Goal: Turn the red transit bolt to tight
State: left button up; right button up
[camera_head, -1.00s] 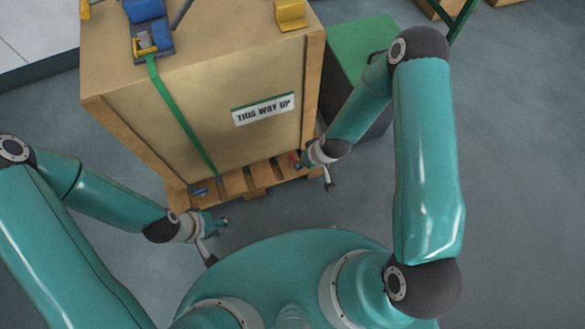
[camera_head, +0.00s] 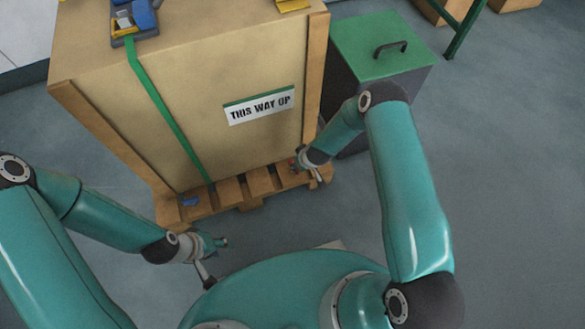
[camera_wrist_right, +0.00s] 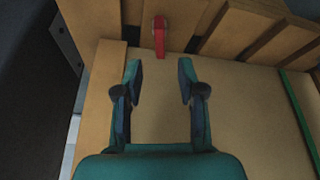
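The red transit bolt (camera_wrist_right: 160,36) shows in the right wrist view as a narrow red bar at the pallet's wooden edge. In the head view only a little red (camera_head: 292,162) shows beside my right gripper (camera_head: 308,171), at the pallet's right end. In the right wrist view the right gripper (camera_wrist_right: 160,70) is open, with nothing between its fingers. The bolt is just beyond its fingertips, roughly in line with the gap between them. My left gripper (camera_head: 215,261) is open and empty, in front of the pallet's left end.
The crate (camera_head: 200,100) stands on a wooden pallet (camera_head: 232,195), with a green strap (camera_head: 165,110) down its front. A blue part (camera_head: 190,201) sits at the pallet's left end. A green-topped box (camera_head: 375,55) stands close on the right. Floor farther right is clear.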

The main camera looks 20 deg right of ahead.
jog(key=b+x, duration=0.2)
jog(key=x, duration=0.6)
jog(key=shift+c, duration=0.2)
grip_shut()
jog(key=shift+a, duration=0.35)
jog(key=shift+d, duration=0.15)
